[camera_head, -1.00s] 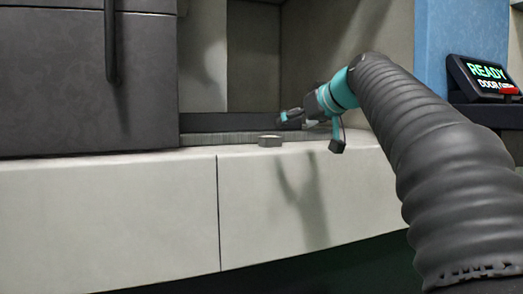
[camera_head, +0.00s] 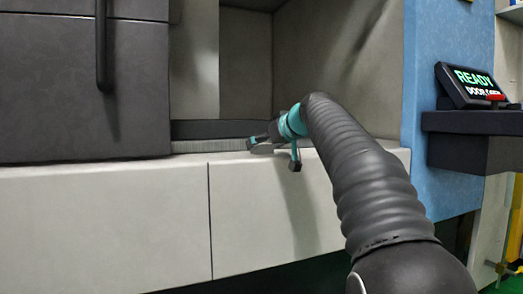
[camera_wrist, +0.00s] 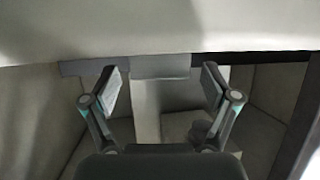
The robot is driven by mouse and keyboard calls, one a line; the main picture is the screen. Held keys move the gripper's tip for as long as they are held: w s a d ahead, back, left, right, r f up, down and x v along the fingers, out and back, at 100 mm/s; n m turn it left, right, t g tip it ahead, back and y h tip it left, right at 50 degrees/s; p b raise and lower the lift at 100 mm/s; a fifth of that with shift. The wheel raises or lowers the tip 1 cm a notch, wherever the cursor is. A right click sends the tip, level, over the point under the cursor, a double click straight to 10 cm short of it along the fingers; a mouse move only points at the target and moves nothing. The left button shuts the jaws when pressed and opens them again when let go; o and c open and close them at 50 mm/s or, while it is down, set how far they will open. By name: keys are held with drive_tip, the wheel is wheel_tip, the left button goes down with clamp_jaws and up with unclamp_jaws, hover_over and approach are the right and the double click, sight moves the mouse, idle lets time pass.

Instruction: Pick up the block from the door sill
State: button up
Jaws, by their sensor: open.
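The small grey block (camera_wrist: 160,66) shows in the wrist view at the inner edge of the pale door sill (camera_wrist: 160,30), between and just beyond the fingertips. My gripper (camera_wrist: 161,80) is open, with one finger on each side of the block and a gap on both sides. In the head view my gripper (camera_head: 264,146) is low at the inner edge of the sill (camera_head: 110,215). There the block is mostly hidden or blends with the fingers, and I cannot tell if they touch it.
The dark door (camera_head: 60,85) with its vertical handle stands at the left. The open chamber (camera_head: 245,65) lies behind the sill. A blue wall panel (camera_head: 440,110) and a screen reading READY (camera_head: 468,85) are at the right. The sill is otherwise clear.

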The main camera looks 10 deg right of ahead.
drive_tip(key=shift+x, duration=1)
drive_tip(key=shift+r, duration=0.1)
clamp_jaws()
